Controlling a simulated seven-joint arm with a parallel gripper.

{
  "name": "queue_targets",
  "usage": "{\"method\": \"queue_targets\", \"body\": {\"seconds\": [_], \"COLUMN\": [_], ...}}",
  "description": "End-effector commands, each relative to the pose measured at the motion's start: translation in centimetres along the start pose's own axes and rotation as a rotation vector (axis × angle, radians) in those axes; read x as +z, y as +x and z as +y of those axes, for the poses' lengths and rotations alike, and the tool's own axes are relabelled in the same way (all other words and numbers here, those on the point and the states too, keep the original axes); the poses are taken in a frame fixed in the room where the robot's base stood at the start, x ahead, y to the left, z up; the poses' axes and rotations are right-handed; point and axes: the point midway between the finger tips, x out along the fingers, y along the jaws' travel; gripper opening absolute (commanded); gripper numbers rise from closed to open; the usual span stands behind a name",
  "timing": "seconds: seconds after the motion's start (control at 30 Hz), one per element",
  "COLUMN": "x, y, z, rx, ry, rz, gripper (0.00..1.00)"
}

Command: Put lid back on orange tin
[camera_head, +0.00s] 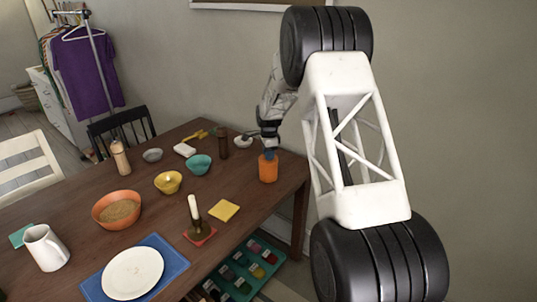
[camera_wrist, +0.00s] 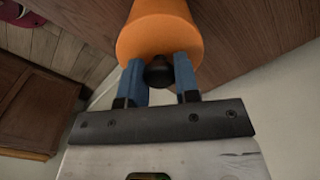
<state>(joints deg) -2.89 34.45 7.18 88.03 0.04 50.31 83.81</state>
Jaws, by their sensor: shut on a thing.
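The orange tin (camera_head: 268,171) stands upright near the right edge of the wooden table. My gripper (camera_head: 270,150) points down right at its top. In the wrist view, the blue fingers of my gripper (camera_wrist: 159,78) are shut on the dark round knob of the lid (camera_wrist: 158,72). The orange surface (camera_wrist: 158,20) fills the view just beyond the fingers. The lid's edge cannot be told apart from the tin, so I cannot tell whether the lid sits flush.
A yellow square (camera_head: 224,210) lies in front. A tray of small colored items (camera_head: 262,282) is below the table edge.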

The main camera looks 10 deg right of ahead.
Motion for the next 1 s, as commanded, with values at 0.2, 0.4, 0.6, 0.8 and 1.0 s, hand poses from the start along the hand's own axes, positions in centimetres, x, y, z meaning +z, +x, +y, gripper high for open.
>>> {"method": "queue_targets", "body": {"seconds": [0.2, 0.4, 0.6, 0.8, 1.0], "x": [0.0, 0.0, 0.0, 0.0, 0.0], "y": [-0.02, -0.02, -0.03, -0.02, -0.02], "z": [-0.01, -0.01, -0.01, -0.01, -0.01], "rx": [0.0, 0.0, 0.0, 0.0, 0.0], "ry": [0.0, 0.0, 0.0, 0.0, 0.0], "rz": [0.0, 0.0, 0.0, 0.0, 0.0], "gripper": [0.07, 0.36, 0.59, 0.67, 0.85]}}
